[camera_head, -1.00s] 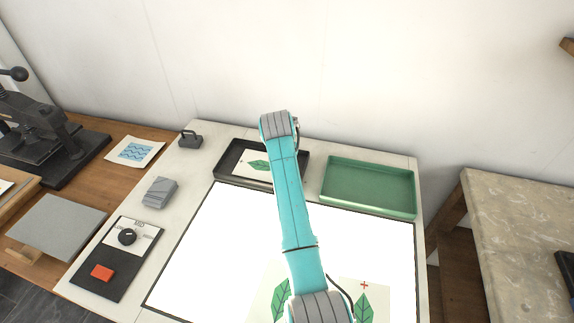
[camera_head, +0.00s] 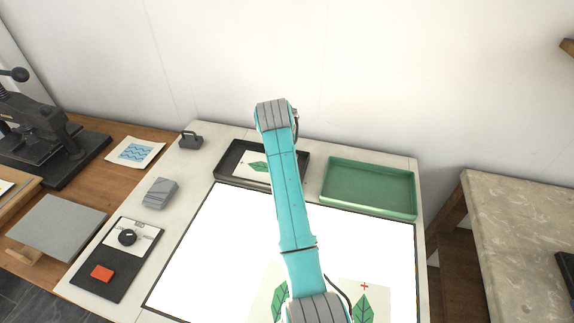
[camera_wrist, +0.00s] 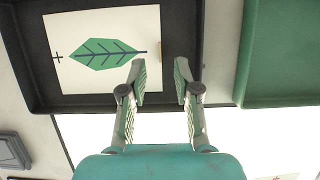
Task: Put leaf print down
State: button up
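A leaf print (camera_head: 250,164), a cream sheet with a green leaf and a small dark cross, lies in the black tray (camera_head: 226,174) at the back of the light table. My arm hides its right part in the head view. The wrist view shows this print (camera_wrist: 90,22) almost whole. My gripper (camera_wrist: 160,72) is open and empty over the print's right edge, its left fingertip overlapping the sheet in the picture. The fingers are hidden in the head view. Two more leaf prints lie on the lit panel: the left one (camera_head: 262,290) partly hidden by my arm, the right one (camera_head: 378,290) with a red cross.
An empty green tray (camera_head: 368,186) stands right of the black tray. A grey block (camera_head: 160,193), a dark weight (camera_head: 191,139) and a control box with a red button (camera_head: 102,273) line the left edge. The lit panel's left part (camera_head: 220,250) is clear.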

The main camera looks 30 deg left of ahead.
jog(key=v, duration=0.7)
jog(key=shift+s+d+r, duration=0.1)
jog(key=shift+r, duration=0.05)
